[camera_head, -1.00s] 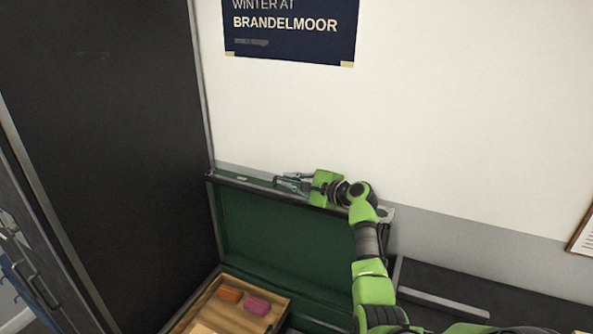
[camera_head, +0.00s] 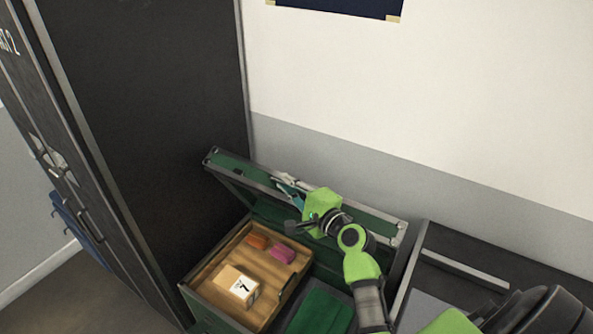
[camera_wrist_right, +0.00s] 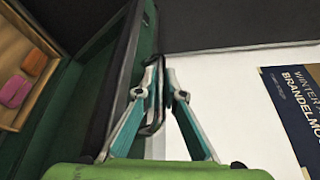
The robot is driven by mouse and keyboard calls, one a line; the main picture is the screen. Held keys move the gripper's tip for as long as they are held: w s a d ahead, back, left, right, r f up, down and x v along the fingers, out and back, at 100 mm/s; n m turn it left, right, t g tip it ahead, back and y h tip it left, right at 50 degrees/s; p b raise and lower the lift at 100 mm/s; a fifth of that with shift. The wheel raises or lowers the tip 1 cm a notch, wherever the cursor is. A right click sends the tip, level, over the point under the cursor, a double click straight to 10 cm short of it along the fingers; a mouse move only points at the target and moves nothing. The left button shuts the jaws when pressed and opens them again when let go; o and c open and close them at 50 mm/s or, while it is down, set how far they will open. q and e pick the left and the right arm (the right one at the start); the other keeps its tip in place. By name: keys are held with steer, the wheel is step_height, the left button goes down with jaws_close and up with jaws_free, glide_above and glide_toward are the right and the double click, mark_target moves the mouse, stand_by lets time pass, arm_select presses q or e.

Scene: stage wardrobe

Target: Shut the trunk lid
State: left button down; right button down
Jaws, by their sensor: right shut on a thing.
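The green trunk (camera_head: 205,318) stands open beside a tall dark cabinet. Its lid (camera_head: 232,165), green with a grey metal edge, is raised and tilts forward over the trunk body. My right gripper (camera_head: 283,183) is at the top edge of the lid, near its middle. My left gripper is in neither view.
A wooden tray (camera_head: 212,292) sits in the trunk with an orange item (camera_head: 257,241), a pink item (camera_head: 283,253) and a pale box (camera_head: 236,285). A second dark trunk (camera_head: 470,262) stands at the right. The dark cabinet (camera_head: 150,130) rises close at the left.

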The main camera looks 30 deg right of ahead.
steer(key=shift+s+a+f, duration=0.25)
steer(key=shift+a, duration=0.2)
steer(key=c, duration=2.4)
jaws_free()
steer(key=s, duration=0.8)
steer(key=s+d+r, duration=0.1)
steer(key=s, duration=0.3)
steer(key=shift+w, duration=0.1)
